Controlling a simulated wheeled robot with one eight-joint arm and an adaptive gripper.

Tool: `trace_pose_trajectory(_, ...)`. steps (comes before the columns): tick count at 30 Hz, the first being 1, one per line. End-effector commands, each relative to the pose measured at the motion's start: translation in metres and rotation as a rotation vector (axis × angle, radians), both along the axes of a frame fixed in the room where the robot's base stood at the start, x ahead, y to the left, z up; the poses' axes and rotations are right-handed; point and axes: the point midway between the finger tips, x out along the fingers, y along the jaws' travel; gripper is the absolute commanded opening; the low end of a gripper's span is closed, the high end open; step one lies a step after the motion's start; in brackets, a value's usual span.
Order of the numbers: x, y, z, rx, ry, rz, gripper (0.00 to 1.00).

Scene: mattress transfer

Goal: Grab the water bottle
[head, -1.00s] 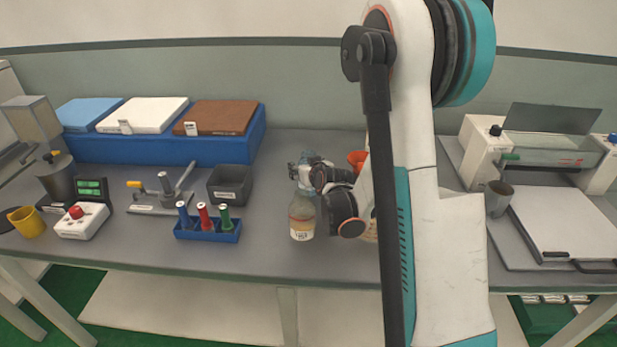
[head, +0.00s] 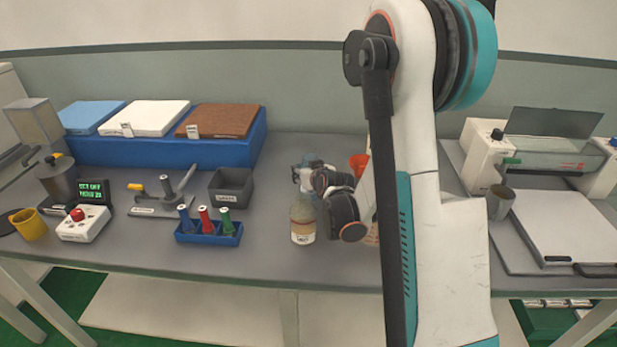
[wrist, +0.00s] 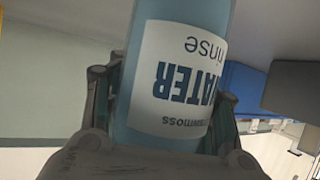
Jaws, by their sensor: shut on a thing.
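The water bottle (wrist: 180,75) is pale blue with a white label reading "WATER rinse", which appears upside down in the wrist view. My gripper (wrist: 165,105) is shut on it, with a finger on each side of the bottle. My wrist hides most of the water bottle in that view.
An orange-red object (head: 357,163) stands just right of my gripper, partly hidden by my arm. A grey cup (head: 499,203) stands to the right.

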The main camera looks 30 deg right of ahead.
Motion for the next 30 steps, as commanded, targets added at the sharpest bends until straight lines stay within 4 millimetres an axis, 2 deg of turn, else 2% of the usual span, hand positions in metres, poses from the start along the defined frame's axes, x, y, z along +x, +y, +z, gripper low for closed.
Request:
trace_pose_trajectory(14,0.0,0.0,0.012,0.0,0.0,0.0,0.07)
trace_pose_trajectory(30,0.0,0.0,0.06,0.0,0.0,0.0,0.07)
